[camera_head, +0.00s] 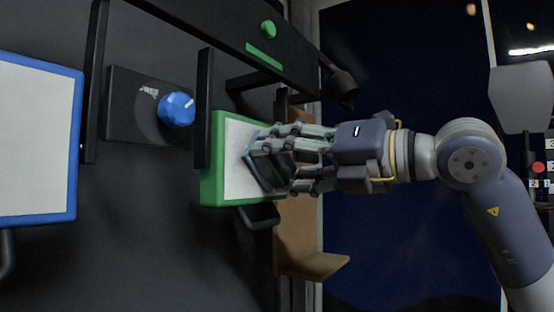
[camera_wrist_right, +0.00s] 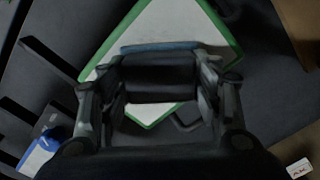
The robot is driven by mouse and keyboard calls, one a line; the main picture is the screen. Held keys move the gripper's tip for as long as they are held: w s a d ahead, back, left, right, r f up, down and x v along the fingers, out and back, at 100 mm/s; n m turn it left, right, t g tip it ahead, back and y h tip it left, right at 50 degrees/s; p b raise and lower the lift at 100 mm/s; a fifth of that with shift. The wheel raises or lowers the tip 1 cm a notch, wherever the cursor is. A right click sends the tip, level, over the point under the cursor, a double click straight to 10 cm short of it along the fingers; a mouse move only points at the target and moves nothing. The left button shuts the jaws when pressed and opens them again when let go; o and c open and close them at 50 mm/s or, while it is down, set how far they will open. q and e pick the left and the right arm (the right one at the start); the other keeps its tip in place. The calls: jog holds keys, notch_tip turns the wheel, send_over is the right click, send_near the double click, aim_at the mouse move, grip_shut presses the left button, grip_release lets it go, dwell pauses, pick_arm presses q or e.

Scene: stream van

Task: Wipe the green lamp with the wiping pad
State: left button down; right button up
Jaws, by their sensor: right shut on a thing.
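The green lamp (camera_head: 232,152) is a white square panel in a green frame, mounted on the dark wall; it also fills the top of the right wrist view (camera_wrist_right: 165,28). My right gripper (camera_head: 275,165) is in front of the lamp's right part. It is shut on the wiping pad (camera_wrist_right: 160,80), a dark block with a blue face edge (camera_wrist_right: 158,47) turned to the panel. The pad is at or very near the white surface; I cannot tell if it touches. The gripper hides the lamp's right side in the head view. My left gripper is not in view.
A blue-framed white panel (camera_head: 38,140) is at the far left. A blue knob (camera_head: 176,109) on a dark plate sits between the panels. A black rail with a green knob (camera_head: 268,30) runs above the green lamp. A brown ledge (camera_head: 312,266) juts out below right.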

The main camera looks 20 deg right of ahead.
jog(key=shift+w+d, duration=1.75)
jog(key=shift+d, duration=0.4)
jog(key=shift+s+a+b, duration=0.3)
jog(key=shift+s+a, duration=0.9)
jog(key=shift+a, duration=0.35)
jog(key=shift+s+a+b, duration=0.3)
jog(key=shift+s+a, duration=0.9)
jog(key=shift+a, duration=0.3)
jog(key=shift+s+a+b, duration=0.3)
jog(key=shift+s+a, duration=0.9)
jog(key=shift+a, duration=0.35)
jog(key=shift+d, duration=0.1)
jog(key=shift+s+d, duration=0.25)
jog(key=shift+s, duration=0.05)
jog(key=shift+b+v, duration=0.75)
jog(key=shift+v, duration=1.8)
